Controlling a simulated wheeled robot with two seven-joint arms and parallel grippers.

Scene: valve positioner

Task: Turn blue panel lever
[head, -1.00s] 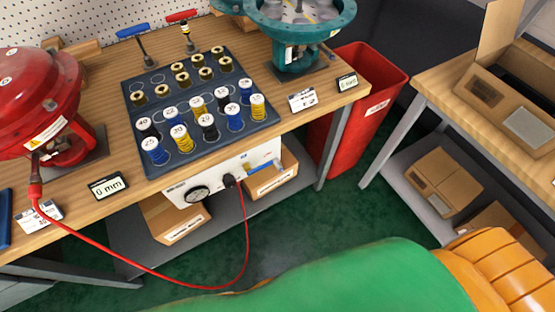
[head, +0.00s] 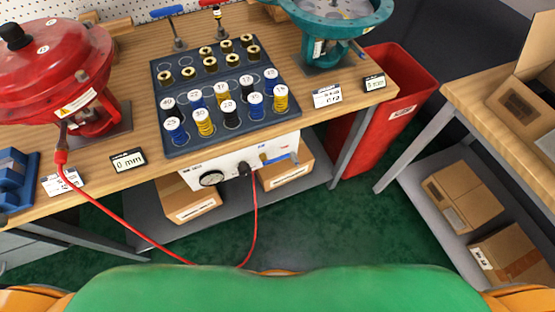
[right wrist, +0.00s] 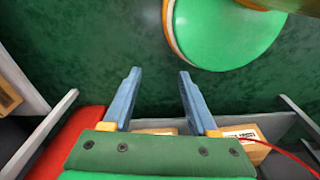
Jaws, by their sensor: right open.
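The blue panel lever (head: 277,159) is on the right part of the white panel (head: 222,167) under the front edge of the workbench. It lies roughly horizontal in the head view. A round gauge (head: 211,179) and the plug of a red hose (head: 255,215) are to its left on the panel. My right gripper (right wrist: 158,73) shows only in the right wrist view. Its two blue fingers are apart, with nothing between them, over the green floor. The lever cannot be made out in that view. My left gripper is in neither view.
The workbench carries a dark tray (head: 158,91) of springs, a red actuator (head: 40,60) and a teal one (head: 335,18). Cardboard boxes (head: 188,204) sit on the shelf below the panel. A red bin (head: 392,120) stands to the right. Green floor is clear before the bench.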

